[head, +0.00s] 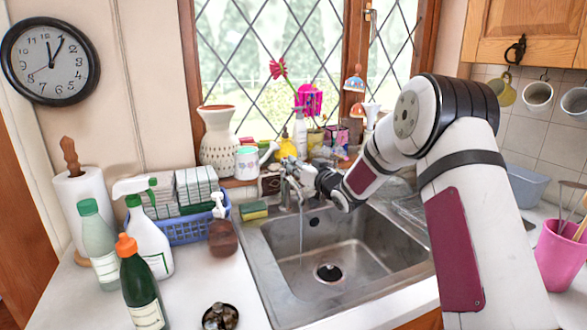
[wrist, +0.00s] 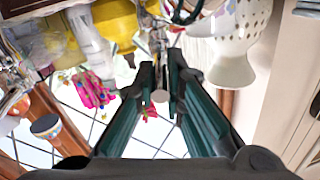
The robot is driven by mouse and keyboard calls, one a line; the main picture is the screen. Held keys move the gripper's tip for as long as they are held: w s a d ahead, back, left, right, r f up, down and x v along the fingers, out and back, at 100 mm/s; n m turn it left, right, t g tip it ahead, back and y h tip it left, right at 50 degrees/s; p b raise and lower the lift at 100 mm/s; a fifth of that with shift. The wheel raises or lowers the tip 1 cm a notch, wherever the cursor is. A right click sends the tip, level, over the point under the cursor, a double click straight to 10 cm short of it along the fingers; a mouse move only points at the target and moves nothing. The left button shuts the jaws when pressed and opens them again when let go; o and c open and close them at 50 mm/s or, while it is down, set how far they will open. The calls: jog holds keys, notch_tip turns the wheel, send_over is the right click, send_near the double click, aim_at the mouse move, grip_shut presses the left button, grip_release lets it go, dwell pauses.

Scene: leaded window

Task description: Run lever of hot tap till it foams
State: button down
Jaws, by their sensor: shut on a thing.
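The chrome tap (head: 288,168) stands at the back of the steel sink (head: 385,235). A thin stream of water (head: 301,228) seems to fall from its spout into the basin; I cannot make out foam. My gripper (head: 308,176) is at the tap, reaching in from the right. In the wrist view my gripper (wrist: 160,78) has its dark green fingers close together, shut on a small metal part with a pale round end (wrist: 160,96), seemingly the hot tap lever. The fingers hide part of it, and the tap body is partly hidden in the head view.
A yellow-green sponge (head: 254,210) and a brown soap bottle (head: 222,235) stand left of the sink. A blue basket (head: 190,232), spray bottle (head: 150,240) and green bottle (head: 140,290) crowd the left counter. Pots and bottles line the sill behind the tap. The basin is empty.

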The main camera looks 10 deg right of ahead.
jog(key=d+n+g+y+b, duration=0.1)
jog(key=n+g+y, duration=0.1)
jog(key=w+d+n+g+y+b, duration=0.1)
jog(key=n+y+b, duration=0.1)
jog(key=y, duration=0.1)
jog(key=w+d+n+g+y+b, duration=0.1)
jog(key=n+g+y+b, duration=0.1)
jog(key=y, duration=0.1)
jog(key=shift+w+d+g, duration=0.1)
jog(key=shift+g, duration=0.2)
dwell(0.3)
jog(key=c, duration=1.7)
grip_release()
jog(key=shift+n, duration=0.3)
jog(key=shift+o, duration=0.2)
jog(key=v, duration=1.2)
